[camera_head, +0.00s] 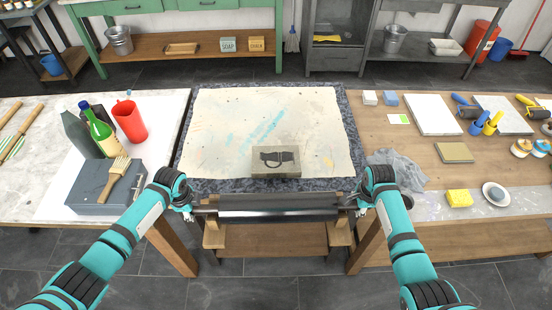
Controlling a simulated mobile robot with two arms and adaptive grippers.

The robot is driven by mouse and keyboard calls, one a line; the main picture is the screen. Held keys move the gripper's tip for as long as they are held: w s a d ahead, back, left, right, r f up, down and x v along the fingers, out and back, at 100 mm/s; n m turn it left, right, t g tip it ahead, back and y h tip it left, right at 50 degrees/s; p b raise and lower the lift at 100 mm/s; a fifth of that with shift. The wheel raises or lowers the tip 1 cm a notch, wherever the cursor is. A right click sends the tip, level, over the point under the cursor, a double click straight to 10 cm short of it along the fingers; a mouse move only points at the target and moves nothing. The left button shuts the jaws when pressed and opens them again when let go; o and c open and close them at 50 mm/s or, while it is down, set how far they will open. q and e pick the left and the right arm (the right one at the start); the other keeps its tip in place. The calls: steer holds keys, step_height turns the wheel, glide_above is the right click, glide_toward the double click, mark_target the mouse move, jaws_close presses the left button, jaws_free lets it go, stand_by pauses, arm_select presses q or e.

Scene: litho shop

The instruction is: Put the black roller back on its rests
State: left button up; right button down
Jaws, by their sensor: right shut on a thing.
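The black roller (278,215) is a long dark cylinder lying level across the middle, in front of the near edge of the stone-topped table. My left gripper (192,210) is at its left end; its fingers are too small to tell open from shut. My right gripper (357,206) is at its right end and shut on the roller's end. Wooden blocks stand below both ends, at the left (214,236) and at the right (339,234). I cannot tell whether these are the rests or whether the roller touches anything below.
A grey block with a black handle (276,162) stands on the pale sheet (225,125) behind the roller. Left are a grey box (92,199), bottles and a red jug (130,121). Right are a grey cloth (398,167), a yellow sponge (459,198) and small rollers.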

arm_select(q)
steer(key=o, duration=0.4)
steer(key=shift+d, duration=0.1)
arm_select(e)
steer(key=shift+r, duration=0.2)
arm_select(q)
steer(key=shift+o, duration=1.2)
steer(key=shift+d, duration=0.15)
arm_select(e)
steer(key=shift+w+f, duration=0.1)
arm_select(q)
steer(key=shift+s+f, duration=0.1)
steer(key=shift+f, duration=0.05)
arm_select(e)
steer(key=c, duration=1.8)
jaws_free()
steer(key=shift+f, duration=0.15)
steer(key=o, duration=0.7)
steer(key=shift+s+a, duration=0.1)
steer(key=shift+s, duration=0.15)
steer(key=shift+c, duration=0.2)
